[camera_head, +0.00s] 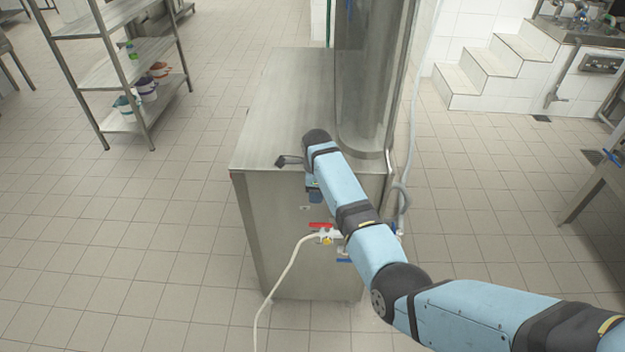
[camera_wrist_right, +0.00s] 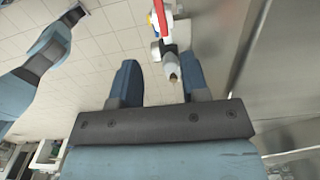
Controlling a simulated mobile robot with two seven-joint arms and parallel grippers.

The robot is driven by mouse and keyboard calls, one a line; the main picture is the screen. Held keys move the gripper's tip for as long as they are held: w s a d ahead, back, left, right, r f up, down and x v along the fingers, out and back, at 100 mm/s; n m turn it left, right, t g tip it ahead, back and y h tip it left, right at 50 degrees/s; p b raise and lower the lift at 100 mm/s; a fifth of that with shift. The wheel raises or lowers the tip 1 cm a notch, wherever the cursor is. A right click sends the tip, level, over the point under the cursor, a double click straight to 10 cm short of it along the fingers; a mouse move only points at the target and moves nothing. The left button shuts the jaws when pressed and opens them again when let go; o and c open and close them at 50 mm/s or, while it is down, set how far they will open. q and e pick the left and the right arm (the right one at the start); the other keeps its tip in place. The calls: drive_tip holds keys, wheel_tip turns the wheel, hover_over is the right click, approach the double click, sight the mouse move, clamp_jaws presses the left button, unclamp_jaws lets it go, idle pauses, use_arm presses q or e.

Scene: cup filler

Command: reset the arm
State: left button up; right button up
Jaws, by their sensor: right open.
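My right arm reaches in from the lower right in the head view. Its right gripper (camera_head: 314,192) is at the front face of the steel cabinet (camera_head: 262,120), mostly hidden by the wrist. In the right wrist view the right gripper (camera_wrist_right: 159,64) is open, with its two dark blue fingers well apart. A metal tap or spout (camera_wrist_right: 172,68) shows between the fingers; I cannot tell whether it is nearer or beyond the fingertips. My left gripper does not clearly show.
A valve with a red handle (camera_head: 320,225) and a white hose (camera_head: 278,280) is on the cabinet front. A tall steel cylinder (camera_head: 372,80) stands on the cabinet. A shelf rack (camera_head: 120,70) is at upper left, steps (camera_head: 490,70) at upper right. The tiled floor at left is clear.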

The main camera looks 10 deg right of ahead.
drive_tip(key=s+d+f+n+t+p, duration=0.1)
drive_tip(key=s+d+f+n+t, duration=0.2)
drive_tip(key=s+f+n, duration=0.4)
drive_tip(key=s+d+f+n+t+p, duration=0.1)
drive_tip(key=s+d+f+n+t, duration=0.25)
drive_tip(key=s, duration=0.55)
drive_tip(key=s+a+r+n+t+y, duration=0.1)
drive_tip(key=s+r+n+t, duration=0.1)
drive_tip(key=s+n, duration=0.5)
drive_tip(key=s+a+r+n+t+y+p, duration=0.1)
drive_tip(key=s+r+n, duration=0.3)
drive_tip(key=s, duration=1.2)
drive_tip(key=a+n+t+y, duration=0.1)
drive_tip(key=n, duration=0.2)
drive_tip(key=shift+a+r, duration=0.15)
drive_tip(key=shift+a, duration=0.15)
drive_tip(key=shift+t, duration=0.25)
drive_tip(key=shift+c, duration=0.3)
